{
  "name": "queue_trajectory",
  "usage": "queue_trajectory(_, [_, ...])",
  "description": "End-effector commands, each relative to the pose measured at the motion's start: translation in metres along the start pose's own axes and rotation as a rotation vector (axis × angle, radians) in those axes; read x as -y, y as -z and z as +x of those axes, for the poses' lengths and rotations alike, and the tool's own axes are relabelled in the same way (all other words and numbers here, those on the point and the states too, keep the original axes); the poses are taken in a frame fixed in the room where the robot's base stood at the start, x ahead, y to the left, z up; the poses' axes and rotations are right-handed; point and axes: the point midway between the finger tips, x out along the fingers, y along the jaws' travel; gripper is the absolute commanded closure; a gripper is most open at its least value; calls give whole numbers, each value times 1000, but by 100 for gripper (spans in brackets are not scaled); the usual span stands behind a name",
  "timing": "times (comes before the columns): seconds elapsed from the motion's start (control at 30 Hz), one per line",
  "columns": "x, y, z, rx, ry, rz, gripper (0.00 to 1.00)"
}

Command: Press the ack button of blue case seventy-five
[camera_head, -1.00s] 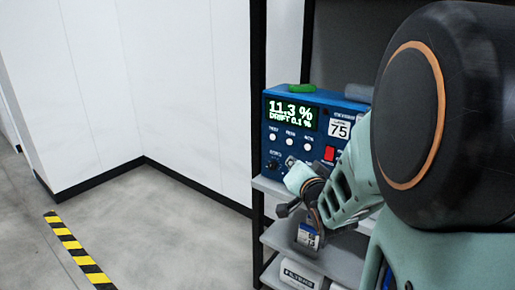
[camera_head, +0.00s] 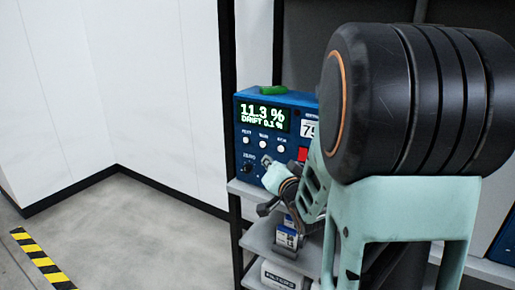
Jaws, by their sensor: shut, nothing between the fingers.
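The blue case (camera_head: 262,165) with a white label that reads 75 in the earlier frame stands on a shelf; its right part is now behind my arm. Its screen (camera_head: 264,118) reads 11.3 % and DRIFT 0.1 %. Below it are three small white round buttons in a row, the left one (camera_head: 246,140), the middle one (camera_head: 263,144) and the right one (camera_head: 281,149). Their labels are too blurred to read surely. My gripper (camera_head: 266,208), dark and partly hidden by my wrist, is shut and empty, low in front of the case and below the buttons.
A dark knob (camera_head: 248,168) marked ZERO, a metal connector (camera_head: 266,160) and a red part (camera_head: 303,154) are on the panel. A green object (camera_head: 272,90) lies on top. Small boxes (camera_head: 287,234) and a FILTERS box (camera_head: 280,275) sit below. A black rack post (camera_head: 228,130) stands left.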

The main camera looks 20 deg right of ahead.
Motion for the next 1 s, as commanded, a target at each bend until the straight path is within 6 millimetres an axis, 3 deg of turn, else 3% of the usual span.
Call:
queue_trajectory(0.4, [-23, 24, 32, -1, 1, 1, 100])
queue_trajectory(1.0, [-26, 26, 35, 0, 1, 0, 100])
